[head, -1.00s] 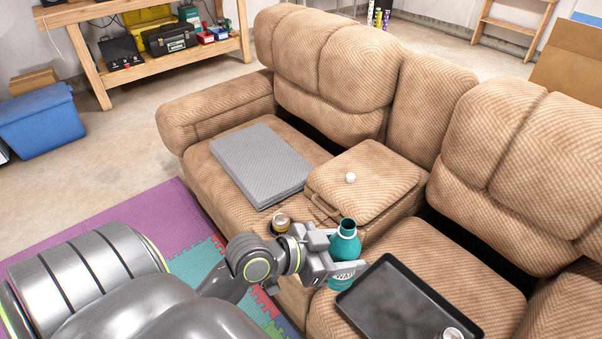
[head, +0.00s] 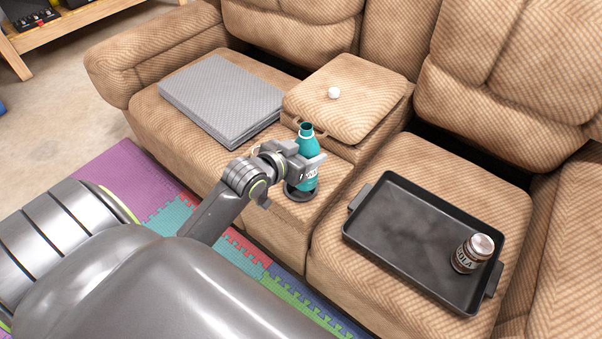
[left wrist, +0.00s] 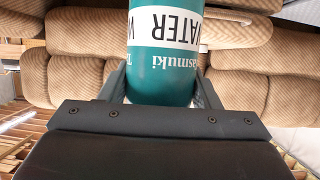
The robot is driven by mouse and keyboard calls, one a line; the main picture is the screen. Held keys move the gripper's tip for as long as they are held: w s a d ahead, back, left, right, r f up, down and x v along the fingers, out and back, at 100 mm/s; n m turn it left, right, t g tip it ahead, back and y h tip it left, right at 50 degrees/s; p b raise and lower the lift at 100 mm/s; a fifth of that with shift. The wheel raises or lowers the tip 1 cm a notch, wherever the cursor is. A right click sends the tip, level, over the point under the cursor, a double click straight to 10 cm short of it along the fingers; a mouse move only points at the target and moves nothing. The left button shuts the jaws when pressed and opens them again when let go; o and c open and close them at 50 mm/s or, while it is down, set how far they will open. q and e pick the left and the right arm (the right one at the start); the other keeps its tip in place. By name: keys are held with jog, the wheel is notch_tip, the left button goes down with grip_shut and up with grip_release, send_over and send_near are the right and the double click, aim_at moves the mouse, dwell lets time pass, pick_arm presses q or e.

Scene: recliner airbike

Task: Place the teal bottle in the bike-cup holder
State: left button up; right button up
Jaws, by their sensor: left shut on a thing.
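The teal bottle (head: 307,149) is upright, with its neck and open top above my left gripper (head: 310,166). The gripper is shut on the bottle's side. In the left wrist view, the bottle (left wrist: 162,70) fills the space between the fingers, its white WATER label upside down in the picture. A dark round cup holder (head: 300,194) sits in the sofa console directly below the bottle. The bottle's lower end meets the ring in the picture; I cannot tell how deep it sits. My right gripper is not in view.
A grey folded mat (head: 221,103) lies on the left seat. A small white object (head: 334,93) rests on the console cushion (head: 350,107).

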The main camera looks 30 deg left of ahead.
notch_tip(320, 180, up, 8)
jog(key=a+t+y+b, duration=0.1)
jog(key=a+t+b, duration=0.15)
jog(key=b, duration=0.55)
pick_arm(q)
jog(key=w+a+f+n+y, duration=0.1)
jog(key=w+a+f, duration=0.2)
jog(key=f, duration=1.2)
jog(key=shift+a+f+y, duration=0.2)
jog(key=shift+y, duration=0.1)
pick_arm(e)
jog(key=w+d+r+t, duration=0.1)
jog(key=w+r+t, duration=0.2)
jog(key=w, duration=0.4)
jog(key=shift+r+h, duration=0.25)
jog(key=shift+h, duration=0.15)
pick_arm(q)
jog(key=shift+f, duration=0.15)
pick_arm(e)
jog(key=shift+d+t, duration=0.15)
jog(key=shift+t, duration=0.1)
pick_arm(q)
jog(key=o, duration=1.2)
jog(key=shift+c, duration=0.2)
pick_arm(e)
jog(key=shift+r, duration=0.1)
